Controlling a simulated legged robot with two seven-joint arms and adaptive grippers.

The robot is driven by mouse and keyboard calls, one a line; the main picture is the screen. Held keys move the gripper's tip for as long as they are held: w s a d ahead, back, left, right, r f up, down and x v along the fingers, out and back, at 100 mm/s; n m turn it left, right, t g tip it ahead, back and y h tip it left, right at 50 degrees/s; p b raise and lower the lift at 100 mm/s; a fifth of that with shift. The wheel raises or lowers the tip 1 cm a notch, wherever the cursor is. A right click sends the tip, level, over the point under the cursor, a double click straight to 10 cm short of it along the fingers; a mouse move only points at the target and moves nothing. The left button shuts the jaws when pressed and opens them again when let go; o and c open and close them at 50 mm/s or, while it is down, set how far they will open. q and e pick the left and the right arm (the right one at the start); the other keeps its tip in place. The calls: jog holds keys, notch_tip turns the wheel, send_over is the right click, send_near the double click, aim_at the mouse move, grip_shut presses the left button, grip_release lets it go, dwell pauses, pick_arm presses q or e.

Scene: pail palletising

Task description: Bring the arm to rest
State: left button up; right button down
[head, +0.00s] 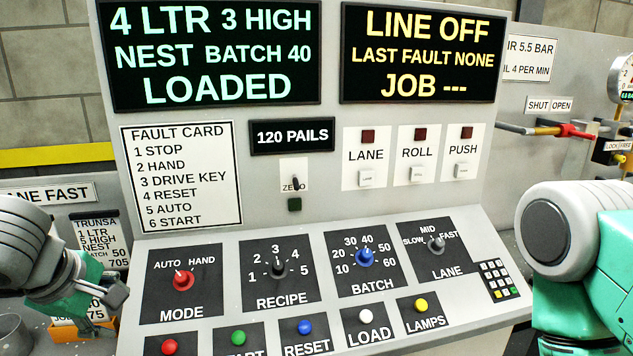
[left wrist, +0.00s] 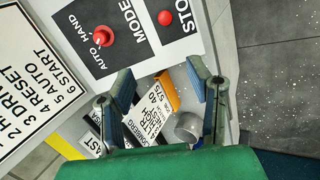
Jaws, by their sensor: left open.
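My left gripper (head: 118,291) is at the lower left of the head view, beside the left edge of the sloping control desk and left of the red MODE knob (head: 183,279). Its two fingers stand apart with nothing between them in the left wrist view (left wrist: 158,72), which also shows the MODE knob (left wrist: 104,36) and the red STOP button (left wrist: 165,18) beyond the fingertips. The gripper looks clear of the knob. My right arm shows at the right edge of the head view; its gripper is out of the picture.
The desk carries the RECIPE knob (head: 278,267), blue BATCH knob (head: 365,257), LANE knob (head: 435,243) and a row of buttons. Upper displays read LOADED (head: 215,60) and LINE OFF (head: 425,50). A grey cup-like thing (left wrist: 188,127) and labelled cards lie below the left gripper.

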pick_arm(q)
jog(key=s+a+f+m+g+y+b, duration=0.1)
jog(key=s+f+m+b, duration=0.3)
jog(key=f, duration=0.9)
jog(key=s+f+m+g+y+b, duration=0.1)
jog(key=s+f+m+b, duration=0.35)
jog(key=f, duration=0.85)
jog(key=s+d+f+m+g+h+b, duration=0.1)
jog(key=s+d+f+m, duration=0.1)
jog(key=s+f+m, duration=0.3)
jog(key=s+d+f+m+g+b, duration=0.1)
jog(key=s+f+m, duration=0.4)
jog(key=s+f, duration=0.5)
jog(key=shift+s+d+f+g+h, duration=0.4)
jog(key=shift+d+g, duration=0.2)
jog(key=shift+d, duration=0.35)
